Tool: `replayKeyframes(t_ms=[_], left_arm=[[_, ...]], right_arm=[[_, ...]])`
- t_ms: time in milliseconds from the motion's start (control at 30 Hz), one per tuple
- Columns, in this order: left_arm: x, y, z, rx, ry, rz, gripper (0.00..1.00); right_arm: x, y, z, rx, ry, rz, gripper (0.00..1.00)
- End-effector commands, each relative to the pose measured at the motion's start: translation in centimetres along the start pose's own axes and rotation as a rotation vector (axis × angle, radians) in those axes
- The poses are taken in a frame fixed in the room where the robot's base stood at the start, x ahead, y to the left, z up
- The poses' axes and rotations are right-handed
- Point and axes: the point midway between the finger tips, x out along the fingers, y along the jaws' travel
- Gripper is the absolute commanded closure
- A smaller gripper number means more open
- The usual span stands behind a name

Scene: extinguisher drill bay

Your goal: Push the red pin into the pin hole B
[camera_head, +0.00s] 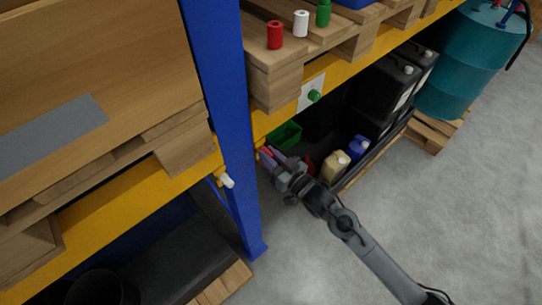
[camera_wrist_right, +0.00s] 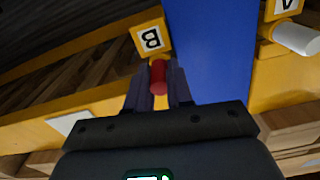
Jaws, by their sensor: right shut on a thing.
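The red pin (camera_wrist_right: 158,76) is between the fingers of my right gripper (camera_wrist_right: 158,88), which is shut on it. Its far end meets a yellow collar just under the plate marked B (camera_wrist_right: 151,39), which appears upside down in the wrist view. Pin hole B itself is hidden behind the pin, and I cannot tell how deep the pin sits. In the head view my right gripper (camera_head: 268,158) is at the yellow beam, just right of the blue upright, with a little red showing at its fingers. My left gripper is not in view.
A white pin (camera_head: 226,181) sticks out left of the blue upright (camera_head: 222,90), by plate A (camera_wrist_right: 284,8). Red, white and green cylinders stand on a pallet above. Canisters and a green bin (camera_head: 286,135) lie behind.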

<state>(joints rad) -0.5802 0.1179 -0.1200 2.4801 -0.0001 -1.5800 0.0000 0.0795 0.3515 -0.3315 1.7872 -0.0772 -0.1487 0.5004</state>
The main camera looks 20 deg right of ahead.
Motion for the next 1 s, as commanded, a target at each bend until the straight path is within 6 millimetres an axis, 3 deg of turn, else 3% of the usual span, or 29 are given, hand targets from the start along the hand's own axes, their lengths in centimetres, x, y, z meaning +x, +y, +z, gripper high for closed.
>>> replayKeyframes(t_ms=[333,367,533,1000], left_arm=[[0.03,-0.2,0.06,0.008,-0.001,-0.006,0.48],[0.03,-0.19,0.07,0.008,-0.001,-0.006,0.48],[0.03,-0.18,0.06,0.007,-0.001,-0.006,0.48],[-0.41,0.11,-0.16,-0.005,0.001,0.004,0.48]], right_arm=[[0.72,-0.03,-0.05,0.0,0.001,-0.001,1.0],[0.69,-0.03,-0.03,0.0,0.0,-0.001,0.75],[0.67,-0.03,-0.02,0.0,0.0,-0.001,0.49],[0.11,-0.02,-0.07,0.0,-0.001,0.0,0.49]])
